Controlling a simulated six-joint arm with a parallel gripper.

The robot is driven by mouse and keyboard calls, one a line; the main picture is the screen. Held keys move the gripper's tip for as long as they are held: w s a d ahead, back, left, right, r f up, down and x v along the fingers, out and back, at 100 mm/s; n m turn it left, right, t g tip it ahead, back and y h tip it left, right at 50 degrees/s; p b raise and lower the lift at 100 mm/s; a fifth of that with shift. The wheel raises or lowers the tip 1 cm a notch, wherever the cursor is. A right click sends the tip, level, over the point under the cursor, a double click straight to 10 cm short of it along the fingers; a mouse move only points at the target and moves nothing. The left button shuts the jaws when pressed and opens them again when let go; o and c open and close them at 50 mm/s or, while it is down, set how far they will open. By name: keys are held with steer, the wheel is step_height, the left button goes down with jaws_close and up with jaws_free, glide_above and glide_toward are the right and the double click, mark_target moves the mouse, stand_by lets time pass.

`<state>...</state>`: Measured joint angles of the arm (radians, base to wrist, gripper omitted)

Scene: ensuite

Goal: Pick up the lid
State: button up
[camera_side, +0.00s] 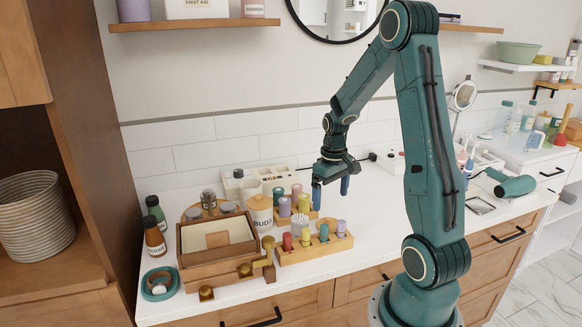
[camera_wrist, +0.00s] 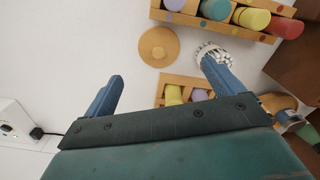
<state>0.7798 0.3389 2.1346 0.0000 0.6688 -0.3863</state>
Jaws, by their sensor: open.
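The lid is a round, flat wooden disc with a small knob in its middle. It lies on the white counter in the wrist view (camera_wrist: 158,46), beside an open cup of white swabs (camera_wrist: 212,52). In the side view the lid (camera_side: 328,222) is partly hidden behind the front peg rack (camera_side: 315,247). My gripper (camera_side: 331,190) is open and empty, pointing down above the counter behind the lid. In the wrist view its blue fingers (camera_wrist: 162,70) are spread wide, with the lid ahead of the gap between them.
A second peg rack (camera_side: 298,215) stands behind the swab cup. A wooden box (camera_side: 215,240), a lidded BUDS jar (camera_side: 261,212) and bottles crowd the left. A white socket box (camera_wrist: 15,122) is at the wrist view's left edge. Counter right of my gripper is mostly clear.

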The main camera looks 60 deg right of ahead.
mark_target(330, 219)
steer(key=shift+f, duration=1.55)
steer(key=shift+f, duration=2.6)
steer(key=shift+c, duration=0.4)
steer(key=c, duration=0.9)
